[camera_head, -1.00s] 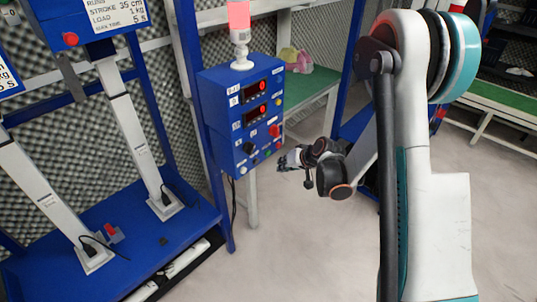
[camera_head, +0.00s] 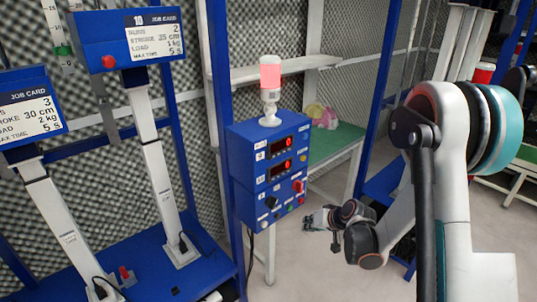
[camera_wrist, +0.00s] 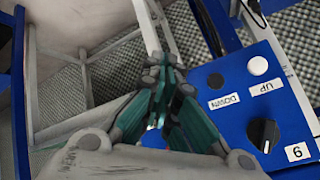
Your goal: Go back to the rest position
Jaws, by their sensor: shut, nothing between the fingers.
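My gripper (camera_head: 318,219) is at the end of my folded arm, in front of and just right of the lower part of the blue control box (camera_head: 245,178) in the head view. In the wrist view my gripper (camera_wrist: 165,75) has its fingers together with nothing between them. The control box also shows in the wrist view (camera_wrist: 232,112), right of the fingers, with a white UP button, a dark DOWN button and a black knob. I see clear space between the fingers and the box in the head view.
A red lamp (camera_head: 270,76) stands on the box. Two white actuator columns with job cards (camera_head: 158,40) rise from a blue base (camera_head: 205,258) at left. A green-topped table (camera_head: 335,143) holds a pink and yellow item (camera_head: 322,116) behind. Grey floor (camera_head: 310,270) is open below my arm.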

